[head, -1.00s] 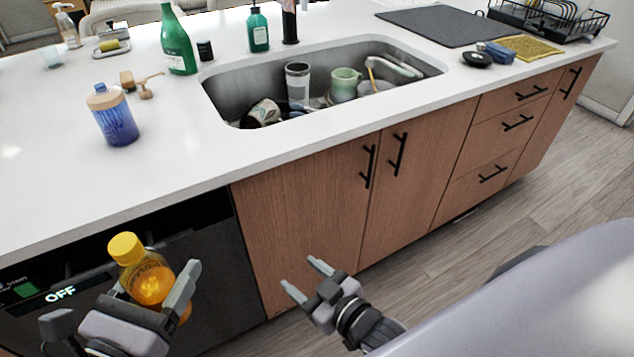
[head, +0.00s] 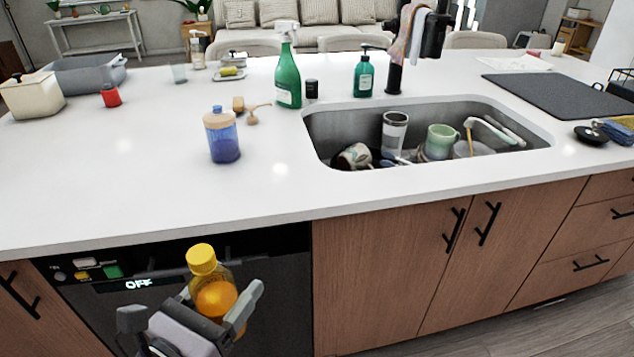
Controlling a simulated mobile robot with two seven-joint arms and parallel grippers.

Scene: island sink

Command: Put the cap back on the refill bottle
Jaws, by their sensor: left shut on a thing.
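My left gripper (head: 192,312) is shut on an orange bottle (head: 215,298) and holds it in front of the dishwasher, below the counter edge. The bottle is nearly upright and leans slightly. A yellow cap (head: 202,258) appears to sit on its top. The gripper hides the bottle's lower part. On the counter stands a blue bottle (head: 223,145) with a tan collar. A brown pump piece (head: 251,117) lies beside it. My right gripper is out of view.
The white counter's (head: 120,190) front left is clear. A green spray bottle (head: 288,80), a small dark container (head: 311,91) and a teal pump bottle (head: 363,76) stand behind the sink (head: 320,130), which holds dishes. A red-based item (head: 110,97) and bins stand at the far left.

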